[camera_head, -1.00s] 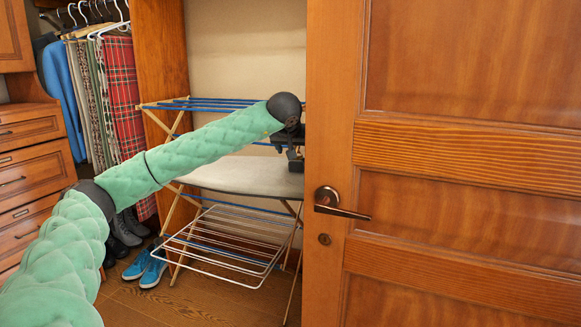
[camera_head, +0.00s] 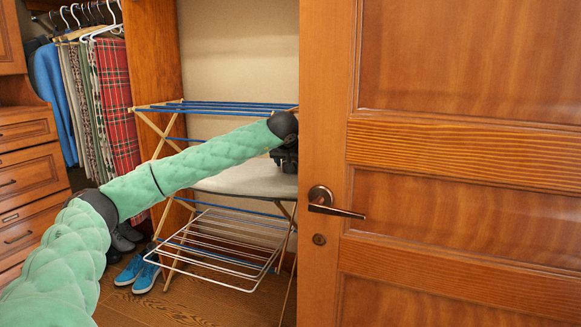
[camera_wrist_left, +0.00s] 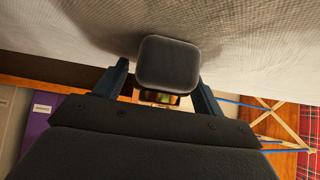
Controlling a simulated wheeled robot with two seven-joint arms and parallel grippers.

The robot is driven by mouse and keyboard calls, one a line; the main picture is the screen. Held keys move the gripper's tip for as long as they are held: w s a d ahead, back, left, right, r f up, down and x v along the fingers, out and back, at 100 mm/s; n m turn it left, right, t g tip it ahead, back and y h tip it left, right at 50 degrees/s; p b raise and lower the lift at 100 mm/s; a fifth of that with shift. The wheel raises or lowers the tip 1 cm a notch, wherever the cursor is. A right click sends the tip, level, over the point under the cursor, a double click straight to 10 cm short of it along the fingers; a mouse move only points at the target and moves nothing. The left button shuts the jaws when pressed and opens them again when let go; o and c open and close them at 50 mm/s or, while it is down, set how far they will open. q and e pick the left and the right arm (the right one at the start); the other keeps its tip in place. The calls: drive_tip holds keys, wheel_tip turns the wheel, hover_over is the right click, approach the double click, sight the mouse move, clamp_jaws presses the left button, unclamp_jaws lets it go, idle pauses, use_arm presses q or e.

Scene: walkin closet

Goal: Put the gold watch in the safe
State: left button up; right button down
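In the left wrist view a dark, rounded-square object (camera_wrist_left: 167,62) rests against pale grey cloth, with a shiny gold-coloured part (camera_wrist_left: 158,97) below it. This may be the gold watch with a dark face or stand, but I cannot tell for sure. My left gripper (camera_wrist_left: 162,78) has its two fingers apart, one on each side of this object, with a small gap visible at the left finger. In the head view the left gripper (camera_head: 286,158) is small and dark above the ironing surface, partly hidden by the door edge. The safe and my right gripper are not in view.
A wooden door (camera_head: 440,150) with a lever handle (camera_head: 335,205) fills the right side. A drying rack (camera_head: 225,240) stands by the padded ironing surface (camera_head: 240,182). Drawers (camera_head: 25,180), hanging clothes (camera_head: 85,100) and blue shoes (camera_head: 138,272) are at the left.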

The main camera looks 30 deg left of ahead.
use_arm(q)
drive_tip(key=c, duration=1)
drive_tip(key=shift+c, duration=0.4)
drive_tip(key=shift+r, duration=0.1)
